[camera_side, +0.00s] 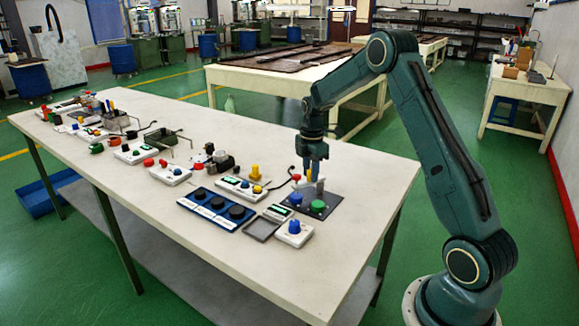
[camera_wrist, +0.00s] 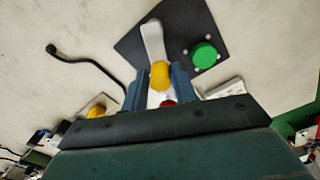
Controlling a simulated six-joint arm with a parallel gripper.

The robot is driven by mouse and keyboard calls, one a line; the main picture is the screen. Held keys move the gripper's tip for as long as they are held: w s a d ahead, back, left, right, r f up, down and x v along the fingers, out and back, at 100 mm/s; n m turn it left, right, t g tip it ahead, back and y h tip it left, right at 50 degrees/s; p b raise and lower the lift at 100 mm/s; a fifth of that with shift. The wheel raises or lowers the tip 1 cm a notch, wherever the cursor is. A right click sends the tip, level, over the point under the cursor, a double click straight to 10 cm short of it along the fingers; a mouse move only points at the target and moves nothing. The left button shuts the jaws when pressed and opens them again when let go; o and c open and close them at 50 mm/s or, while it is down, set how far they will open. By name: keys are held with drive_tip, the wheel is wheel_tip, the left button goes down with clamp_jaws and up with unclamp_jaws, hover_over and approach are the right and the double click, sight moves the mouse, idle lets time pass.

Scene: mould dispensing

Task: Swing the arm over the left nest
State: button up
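My gripper (camera_side: 315,163) points down over a dark plate (camera_side: 330,207) on the bench. In the wrist view, its two blue fingers (camera_wrist: 158,84) stand on either side of a yellow knob (camera_wrist: 160,73); whether they press on it is unclear. A pale arm (camera_wrist: 153,40) extends from beside the knob over the dark plate. The plate carries a blue round piece (camera_side: 296,198) on the left and a green one (camera_side: 318,206) on the right in the side view. Which spot is the left nest cannot be told. A red piece (camera_wrist: 168,103) shows between the fingers.
A blue base with three dark round tops (camera_side: 217,208) lies left of the plate. A grey tray (camera_side: 262,229) and a white box with a blue button (camera_side: 294,233) lie in front. A black bent rod (camera_wrist: 85,62) lies beside the plate. The near right bench top is clear.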

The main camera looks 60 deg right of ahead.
drive_tip(key=shift+o, duration=1.1)
wheel_tip(320, 180, up, 14)
